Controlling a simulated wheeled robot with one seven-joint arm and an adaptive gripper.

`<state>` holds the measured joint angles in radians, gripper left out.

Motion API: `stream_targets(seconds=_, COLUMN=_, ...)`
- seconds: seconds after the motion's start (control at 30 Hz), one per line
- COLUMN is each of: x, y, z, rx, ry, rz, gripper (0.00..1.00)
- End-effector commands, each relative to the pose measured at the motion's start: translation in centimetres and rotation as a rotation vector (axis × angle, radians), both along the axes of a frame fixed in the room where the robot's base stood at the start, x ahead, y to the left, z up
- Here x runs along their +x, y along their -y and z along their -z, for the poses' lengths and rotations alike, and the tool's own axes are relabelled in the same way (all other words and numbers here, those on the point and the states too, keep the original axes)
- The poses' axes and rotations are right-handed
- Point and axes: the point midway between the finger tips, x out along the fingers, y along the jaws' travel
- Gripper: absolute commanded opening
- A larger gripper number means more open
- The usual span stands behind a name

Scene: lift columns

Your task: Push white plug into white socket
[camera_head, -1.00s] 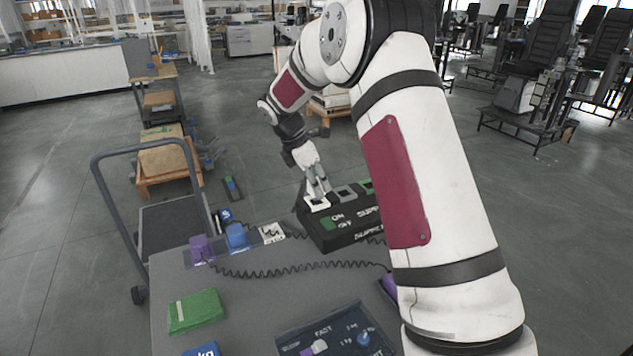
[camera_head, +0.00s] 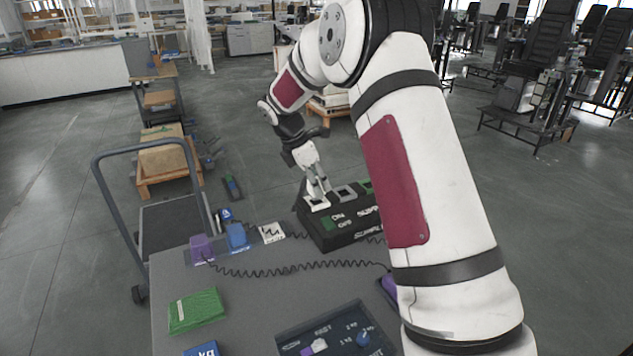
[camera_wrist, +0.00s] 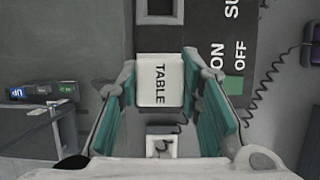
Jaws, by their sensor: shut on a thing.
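The white plug, marked TABLE in the wrist view (camera_wrist: 160,80), sits between my gripper's teal-padded fingers. In the wrist view the plug covers the socket's place. I cannot tell how deep the plug sits in it.
The black box (camera_head: 345,236) carries a grey socket (camera_head: 345,192) and a green one (camera_head: 366,187) beside the white. Purple (camera_head: 201,248) and blue (camera_head: 237,237) connectors and a white plate (camera_head: 271,233) stand left. A coiled cable (camera_head: 300,268) crosses the grey table.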

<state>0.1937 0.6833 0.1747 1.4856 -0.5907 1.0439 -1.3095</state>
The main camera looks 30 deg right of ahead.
Motion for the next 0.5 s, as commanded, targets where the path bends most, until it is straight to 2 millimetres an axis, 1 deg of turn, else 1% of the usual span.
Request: stream_targets(seconds=0.5, x=0.00, y=0.00, z=0.70, rx=0.000, ry=0.000, rz=-0.001, gripper=0.08)
